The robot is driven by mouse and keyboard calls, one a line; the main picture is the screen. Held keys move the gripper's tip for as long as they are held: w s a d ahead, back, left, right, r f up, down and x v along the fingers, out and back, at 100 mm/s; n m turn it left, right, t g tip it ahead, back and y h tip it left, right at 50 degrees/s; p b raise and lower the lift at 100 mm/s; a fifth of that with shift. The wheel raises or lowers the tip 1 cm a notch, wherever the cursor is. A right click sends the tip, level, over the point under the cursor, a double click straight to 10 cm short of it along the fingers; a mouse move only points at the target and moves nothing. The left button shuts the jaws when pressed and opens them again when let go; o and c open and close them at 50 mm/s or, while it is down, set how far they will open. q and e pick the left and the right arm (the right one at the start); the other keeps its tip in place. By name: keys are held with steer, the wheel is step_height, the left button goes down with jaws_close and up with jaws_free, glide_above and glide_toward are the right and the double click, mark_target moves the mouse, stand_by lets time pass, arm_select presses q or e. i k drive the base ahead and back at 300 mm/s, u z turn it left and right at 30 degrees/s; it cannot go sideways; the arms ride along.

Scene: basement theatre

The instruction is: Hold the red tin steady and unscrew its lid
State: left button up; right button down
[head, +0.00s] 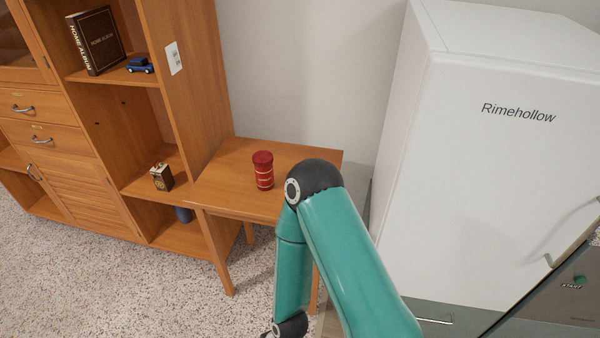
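The red tin (264,176) stands upright on the small wooden table (222,181), with light bands around its body. Its darker red lid (262,157) is on top. One teal arm of mine rises from the lower right, bends at a black joint just right of the tin, and runs down in front of the table. This arm's gripper is below the picture's edge or hidden. My other arm does not show. Nothing visible touches the tin.
A wooden cabinet (190,75) with shelves stands against the table's left side. A white fridge (500,170) stands to the right. A photo album (97,42), a blue toy car (140,65) and a small dark box (162,177) sit on the shelves. Speckled carpet (130,285) lies open in front.

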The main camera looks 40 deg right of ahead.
mark_target(264, 176)
steer(key=z, duration=0.7)
steer(key=i, duration=1)
steer(key=z, duration=0.05)
